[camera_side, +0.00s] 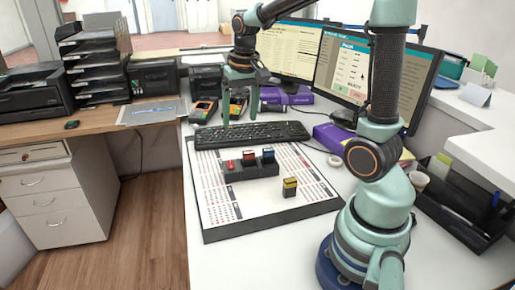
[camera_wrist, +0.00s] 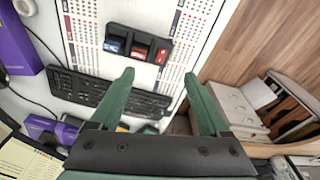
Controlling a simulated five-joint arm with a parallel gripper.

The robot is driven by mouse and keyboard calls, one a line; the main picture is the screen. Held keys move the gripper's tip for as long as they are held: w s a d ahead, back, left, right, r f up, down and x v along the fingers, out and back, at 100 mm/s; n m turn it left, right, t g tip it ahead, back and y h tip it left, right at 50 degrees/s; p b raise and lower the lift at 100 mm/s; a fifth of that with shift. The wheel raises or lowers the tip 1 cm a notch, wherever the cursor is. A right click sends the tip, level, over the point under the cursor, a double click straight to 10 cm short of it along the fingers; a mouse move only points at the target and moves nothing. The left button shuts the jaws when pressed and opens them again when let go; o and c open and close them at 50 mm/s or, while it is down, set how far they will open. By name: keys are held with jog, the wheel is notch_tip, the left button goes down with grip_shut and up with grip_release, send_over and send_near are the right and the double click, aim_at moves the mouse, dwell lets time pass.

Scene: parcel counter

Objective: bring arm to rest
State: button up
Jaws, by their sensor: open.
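My gripper (camera_side: 240,119) is open and hangs above the keyboard (camera_side: 250,134) at the far side of the mat in the side view. Nothing shows between its fingers there. In the wrist view my gripper (camera_wrist: 158,75) also has its two green fingers spread apart, with the keyboard (camera_wrist: 90,90) below and between them. The dark stamp holder (camera_side: 250,169), with two red-topped stamps and a blue-topped one, stands on the mat apart from the gripper. The holder also shows beyond the fingertips in the wrist view (camera_wrist: 137,60).
A yellow-and-black stamp (camera_side: 290,187) stands alone on the white printed mat (camera_side: 240,213). Card terminals (camera_side: 203,110), monitors (camera_side: 345,62) and a purple box (camera_side: 286,96) stand behind the gripper. A black organiser (camera_side: 462,205) is at right.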

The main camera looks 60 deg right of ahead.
jog(key=s+a+r+n+t, duration=0.3)
jog(key=s+a+n, duration=0.3)
jog(key=a, duration=0.5)
jog(key=shift+s+a+r+n+t, duration=0.3)
jog(key=shift+s+t, duration=0.2)
jog(key=shift+s, duration=0.55)
jog(key=shift+c, duration=0.2)
